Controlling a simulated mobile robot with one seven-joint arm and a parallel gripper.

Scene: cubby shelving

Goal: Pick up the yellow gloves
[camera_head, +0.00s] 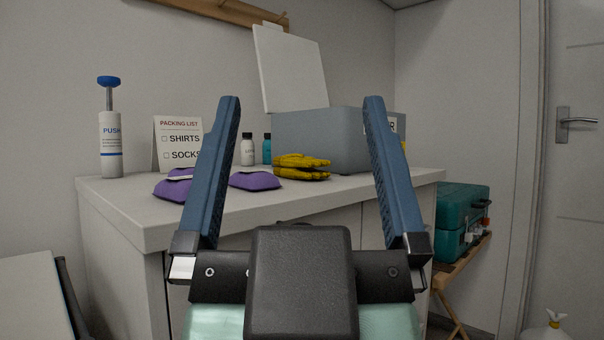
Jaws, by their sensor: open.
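The yellow gloves (301,167) lie in a flat stack on the white counter (133,208), in front of a grey box. My gripper (300,104) is open and empty in the foreground, with its two blue fingers spread wide and pointing up and forward. In the picture the gloves show between the two fingers, farther back; the fingers do not touch them.
Purple pouches (255,180) lie left of the gloves. A packing list card (172,144) and pump bottle (111,136) stand left. A teal case (461,218) is at right.

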